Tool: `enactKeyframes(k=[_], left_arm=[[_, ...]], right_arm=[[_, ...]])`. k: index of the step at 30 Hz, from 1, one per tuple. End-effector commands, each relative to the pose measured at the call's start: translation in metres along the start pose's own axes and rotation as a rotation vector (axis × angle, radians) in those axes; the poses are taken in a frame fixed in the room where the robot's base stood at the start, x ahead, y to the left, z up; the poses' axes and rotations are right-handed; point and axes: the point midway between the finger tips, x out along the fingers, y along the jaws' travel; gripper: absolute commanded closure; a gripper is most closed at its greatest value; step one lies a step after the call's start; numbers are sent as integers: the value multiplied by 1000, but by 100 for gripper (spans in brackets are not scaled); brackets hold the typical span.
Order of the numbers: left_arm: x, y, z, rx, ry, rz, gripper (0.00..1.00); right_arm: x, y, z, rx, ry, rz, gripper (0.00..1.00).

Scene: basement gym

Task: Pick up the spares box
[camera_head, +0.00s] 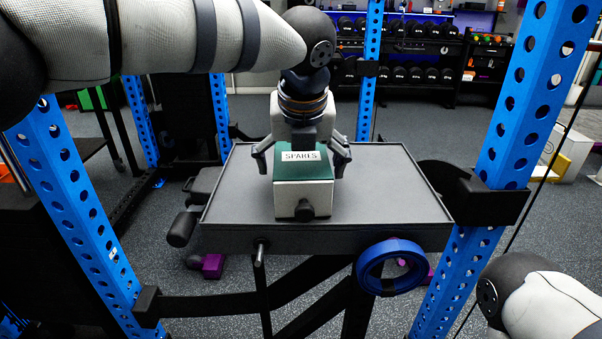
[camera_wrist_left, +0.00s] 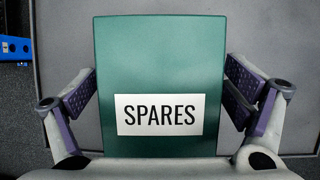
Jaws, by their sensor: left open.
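The spares box (camera_head: 303,196) is a grey box with a green top and a white "SPARES" label. It stands on a flat grey platform (camera_head: 390,193) in the middle of the head view. In the left wrist view its green top (camera_wrist_left: 160,60) fills the middle. My left gripper (camera_head: 301,165) is above the box and open, with one finger on each side of it. In the left wrist view the fingers (camera_wrist_left: 160,108) stand on either side of the box, with a narrow gap showing at each side. My right gripper is not in view; only part of my right arm shows at the lower right.
Blue perforated rack posts (camera_head: 78,210) stand left and right of the platform, with the right post (camera_head: 520,110) close to its edge. A blue ring (camera_head: 391,266) hangs at the platform's front right. Dumbbell racks (camera_head: 410,60) stand at the back. The platform around the box is clear.

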Motion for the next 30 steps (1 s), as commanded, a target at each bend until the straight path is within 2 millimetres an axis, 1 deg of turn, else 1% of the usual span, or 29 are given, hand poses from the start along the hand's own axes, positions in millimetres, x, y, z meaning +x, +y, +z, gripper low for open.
enactKeyframes(k=[2, 3, 5, 6, 8, 9, 10, 20, 23, 28, 30], left_arm=[[-2, 0, 1, 0, -2, 0, 6], [-2, 0, 0, 0, -2, 0, 15], [-2, 0, 0, 0, -2, 0, 29], [-2, 0, 0, 0, -2, 0, 38], [-2, 0, 0, 0, -2, 0, 51], [-2, 0, 0, 0, -1, 0, 60], [-2, 0, 0, 1, -1, 0, 65], [-4, 0, 2, 0, -2, 0, 65], [-12, 0, 5, 0, -4, 0, 65], [-33, 0, 14, 0, -5, -1, 65], [-45, 0, 10, 2, -6, -1, 65]], right_arm=[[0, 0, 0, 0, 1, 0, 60], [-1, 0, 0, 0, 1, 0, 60], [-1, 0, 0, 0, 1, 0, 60], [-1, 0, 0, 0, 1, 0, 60], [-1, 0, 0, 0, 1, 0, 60], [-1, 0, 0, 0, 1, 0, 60], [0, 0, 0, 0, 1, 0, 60], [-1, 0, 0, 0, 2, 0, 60], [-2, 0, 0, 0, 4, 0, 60], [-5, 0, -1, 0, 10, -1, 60], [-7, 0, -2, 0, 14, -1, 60]])
